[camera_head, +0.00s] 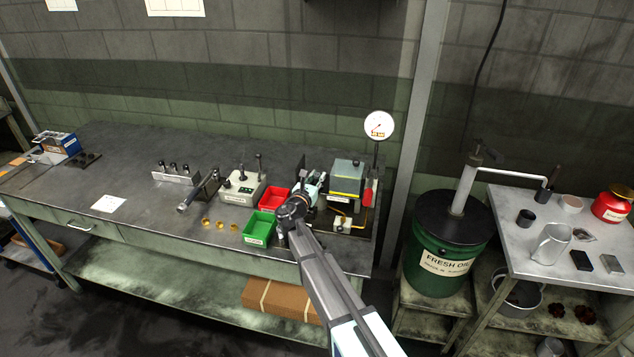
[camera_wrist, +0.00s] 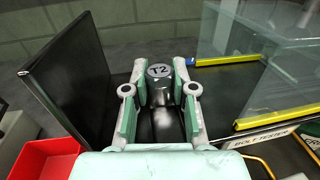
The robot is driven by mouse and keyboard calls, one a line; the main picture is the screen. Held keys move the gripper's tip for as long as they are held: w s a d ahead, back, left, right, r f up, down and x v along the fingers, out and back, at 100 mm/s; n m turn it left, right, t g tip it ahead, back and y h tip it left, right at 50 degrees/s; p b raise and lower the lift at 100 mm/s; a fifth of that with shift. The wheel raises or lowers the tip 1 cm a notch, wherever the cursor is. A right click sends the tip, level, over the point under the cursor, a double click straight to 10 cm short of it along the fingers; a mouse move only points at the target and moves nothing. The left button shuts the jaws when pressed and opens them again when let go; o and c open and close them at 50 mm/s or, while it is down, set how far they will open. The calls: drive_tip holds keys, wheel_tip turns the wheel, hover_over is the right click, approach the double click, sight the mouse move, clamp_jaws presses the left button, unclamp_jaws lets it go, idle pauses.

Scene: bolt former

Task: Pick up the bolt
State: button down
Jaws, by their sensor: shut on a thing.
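My gripper (camera_wrist: 160,88) is in the middle of the wrist view, its two pale green fingers closed on either side of a shiny metal bolt (camera_wrist: 160,72). The bolt's dark head faces the camera and is marked "T2". The shank below the head shows partly between the fingers; its far end is hidden. In the head view my gripper (camera_head: 314,182) is over the right part of the workbench, between the red bin and the bolt tester. The bolt cannot be made out there.
The bolt tester (camera_head: 347,178) stands right of my gripper, with clear yellow-edged panels (camera_wrist: 262,118). A dark upright panel (camera_wrist: 72,80) stands left. A red bin (camera_head: 265,199) and a green bin (camera_head: 259,228) sit near the front edge.

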sight(317, 174)
drive_tip(key=shift+r, duration=0.1)
wheel_tip(317, 174, up, 20)
drive_tip(key=b, duration=0.3)
drive_tip(key=shift+b, duration=0.4)
drive_tip(key=shift+f, duration=0.2)
idle(1.3)
